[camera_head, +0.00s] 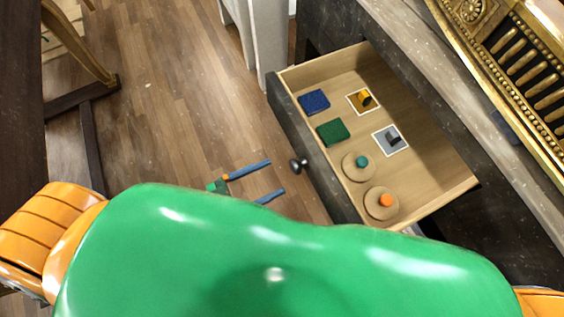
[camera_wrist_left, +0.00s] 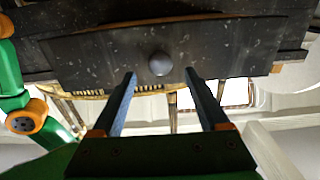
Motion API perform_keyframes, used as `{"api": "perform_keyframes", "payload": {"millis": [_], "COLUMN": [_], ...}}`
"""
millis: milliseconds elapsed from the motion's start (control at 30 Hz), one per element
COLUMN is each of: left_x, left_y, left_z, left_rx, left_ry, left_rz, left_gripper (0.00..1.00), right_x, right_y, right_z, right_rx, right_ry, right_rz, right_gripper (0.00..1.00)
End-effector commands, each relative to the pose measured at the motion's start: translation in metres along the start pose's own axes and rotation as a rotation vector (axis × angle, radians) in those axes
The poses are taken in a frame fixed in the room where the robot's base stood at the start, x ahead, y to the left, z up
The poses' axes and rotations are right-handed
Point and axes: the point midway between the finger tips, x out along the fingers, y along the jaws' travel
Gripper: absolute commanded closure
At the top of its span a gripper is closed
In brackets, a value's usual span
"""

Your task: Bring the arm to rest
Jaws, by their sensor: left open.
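My left gripper (camera_head: 262,182) shows in the head view just left of the open drawer's dark round knob (camera_head: 298,165). Its two blue fingers are apart with nothing between them. In the left wrist view the fingers (camera_wrist_left: 160,85) stand open on either side of the knob (camera_wrist_left: 160,63), which lies beyond their tips; I see no contact. The drawer (camera_head: 440,185) is pulled out from the dark console. My right gripper is not in view; only a bit of orange arm shows at the lower right.
In the drawer lie a blue block (camera_head: 314,102), a green block (camera_head: 333,132), two picture cards (camera_head: 353,104) (camera_head: 402,146) with small objects, and two wooden discs (camera_head: 349,168) (camera_head: 372,207) with teal and orange knobs. A gilt piece (camera_head: 520,60) is at the right. Wooden floor (camera_head: 160,110) lies open at left.

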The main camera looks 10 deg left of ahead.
Motion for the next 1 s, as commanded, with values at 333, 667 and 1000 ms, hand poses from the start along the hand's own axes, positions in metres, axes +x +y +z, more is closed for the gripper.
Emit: {"api": "perform_keyframes", "payload": {"millis": [333, 667, 1000], "left_x": [-0.023, -0.023, -0.154], "left_y": [0.0, -0.015, -0.01], "left_z": [0.0, 0.016, 0.212], "left_rx": [0.001, 0.019, -0.333], "left_ry": [0.001, -0.08, -1.198], "left_rz": [0.0, -0.063, -0.594], "left_gripper": [0.22, 0.22, 0.22], "right_x": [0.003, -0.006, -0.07], "right_y": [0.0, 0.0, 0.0], "right_z": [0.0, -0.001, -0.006], "right_rx": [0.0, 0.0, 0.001], "right_ry": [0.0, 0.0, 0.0], "right_rz": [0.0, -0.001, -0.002], "right_gripper": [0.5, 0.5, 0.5]}}
